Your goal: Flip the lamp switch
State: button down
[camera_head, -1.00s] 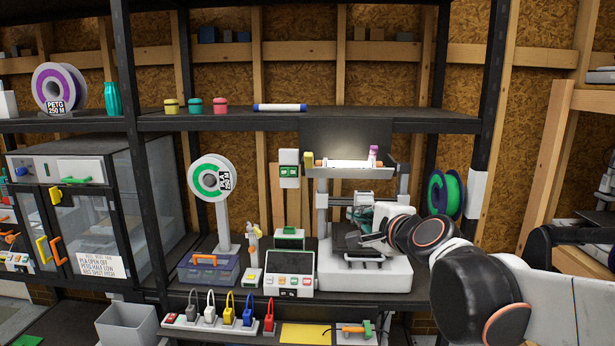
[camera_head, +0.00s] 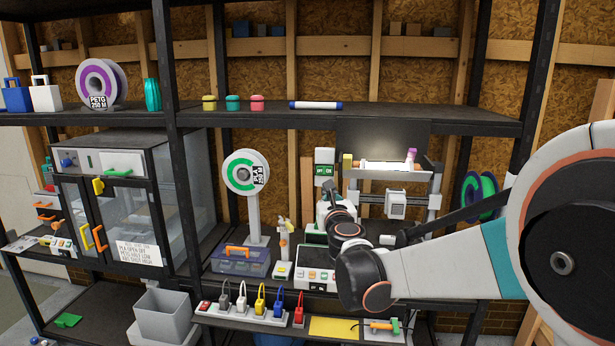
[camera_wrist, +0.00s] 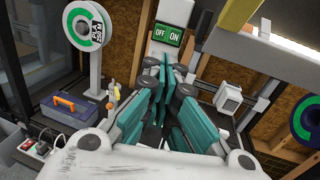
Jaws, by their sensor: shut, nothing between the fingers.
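The lamp switch is a white box (camera_head: 325,155) above a green OFF/ON label (camera_head: 324,170), on the left of the printer frame. In the wrist view, the label (camera_wrist: 168,36) is large and clear, and a white plate (camera_wrist: 175,11) shows above it. My gripper (camera_wrist: 168,72) is shut and empty, its teal fingers together just below the label. I cannot tell whether the fingers touch the switch. In the head view, my arm partly hides the gripper, low beside the label.
A PLA spool (camera_head: 245,172) on a stand and a blue toolbox (camera_head: 240,262) are left of the switch. The printer's white head (camera_wrist: 229,97) is close to the right of my gripper. A power strip (camera_head: 253,318) with several coloured plugs runs along the lower shelf.

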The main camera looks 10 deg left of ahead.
aim_at(320, 174)
jog(key=shift+a, duration=0.1)
jog(key=shift+w, duration=0.1)
jog(key=w+b, duration=0.1)
jog(key=w, duration=0.3)
jog(key=w+a+b, duration=0.1)
jog(key=w, duration=0.3)
jog(key=w+a+b, duration=0.1)
jog(key=w+b, duration=0.1)
jog(key=w, duration=0.2)
jog(key=shift+w+a+f, duration=0.15)
jog(key=shift+w+a, duration=0.1)
jog(key=shift+w, duration=0.55)
jog(key=shift+a, duration=0.15)
